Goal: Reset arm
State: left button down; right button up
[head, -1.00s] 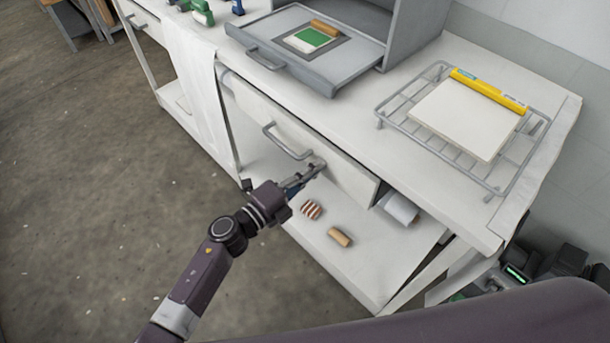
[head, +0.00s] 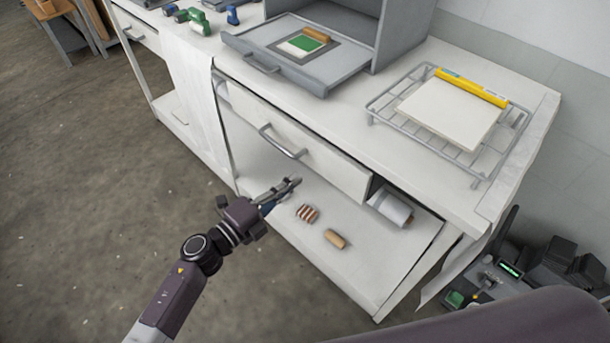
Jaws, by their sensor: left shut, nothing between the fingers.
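My left gripper (head: 290,185) is shut and empty. It is in front of the workbench, a little below the handle (head: 283,142) of the white drawer (head: 325,160), and apart from it. The drawer appears closed or nearly so; I cannot tell exactly. My right gripper is not in view.
A striped roll (head: 307,214) and a tan roll (head: 335,239) lie on the lower shelf. A wire rack (head: 378,117) with a white slab (head: 447,112) and yellow bar (head: 471,88) is on the benchtop (head: 400,166). A grey tray (head: 335,77) juts forward. Open floor (head: 90,200) lies left.

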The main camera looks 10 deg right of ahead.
pick_arm(q)
jog(key=v, duration=0.7)
jog(key=w+a+f+n+t+y, duration=0.25)
jog(key=a+f+n+y, duration=0.45)
jog(key=f, duration=0.7)
jog(key=s+a+f+n+g+y, duration=0.1)
jog(key=s+a+f+n+y, duration=0.15)
jog(key=a+f+n, duration=0.4)
jog(key=s+a+f+n+g+y, duration=0.1)
jog(key=s+a+f+n, duration=0.15)
jog(key=f, duration=0.65)
jog(key=s+a+f+n+g+y, duration=0.2)
jog(key=s+a+f+n, duration=0.1)
jog(key=s+f, duration=0.35)
jog(key=s+a+f+n+g+y, duration=0.1)
jog(key=s+a+f+n+g, duration=0.15)
jog(key=s+f, duration=0.45)
jog(key=s+f+n+g, duration=0.2)
jog(key=s+f, duration=0.1)
jog(key=s, duration=0.9)
jog(key=s+a+f+n+g+y, duration=0.1)
jog(key=s+f+n+g, duration=0.2)
jog(key=s, duration=0.9)
jog(key=shift+s+a+f+g, duration=0.25)
jog(key=shift+s+f+g, duration=0.05)
jog(key=shift+f, duration=0.4)
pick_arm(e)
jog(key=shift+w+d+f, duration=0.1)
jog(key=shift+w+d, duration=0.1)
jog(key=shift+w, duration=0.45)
